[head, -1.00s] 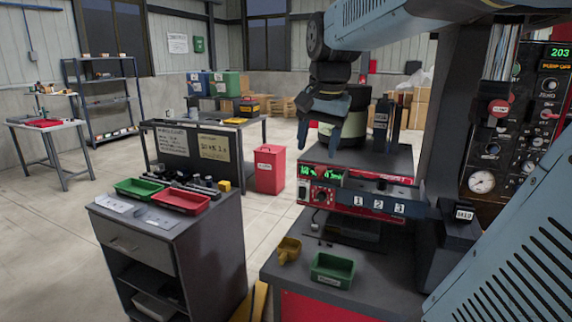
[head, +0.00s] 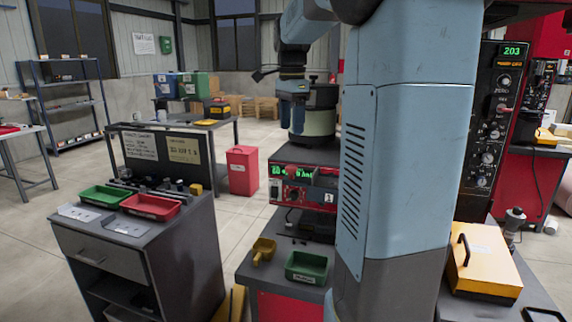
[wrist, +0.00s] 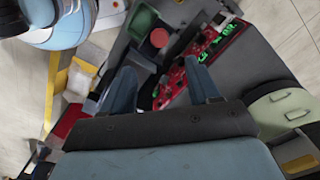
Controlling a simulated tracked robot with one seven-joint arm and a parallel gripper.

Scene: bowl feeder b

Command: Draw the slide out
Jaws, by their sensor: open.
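My gripper (head: 292,118) points down above the front of the feeder unit, in front of the grey-green bowl (head: 318,122). In the wrist view its two blue fingers (wrist: 162,85) are spread, with nothing held between them. The red control panel (head: 291,186) with green displays lies below; it also shows in the wrist view (wrist: 188,75). A numbered plate (head: 330,197) shows at the panel's right end, mostly hidden behind my arm. I cannot tell which part is the slide.
A green tray (head: 306,266) and a yellow scoop (head: 263,251) rest on the bench in front of the feeder. A cabinet with a green tray (head: 103,196) and a red tray (head: 150,207) stands left. A red bin (head: 242,171) stands behind.

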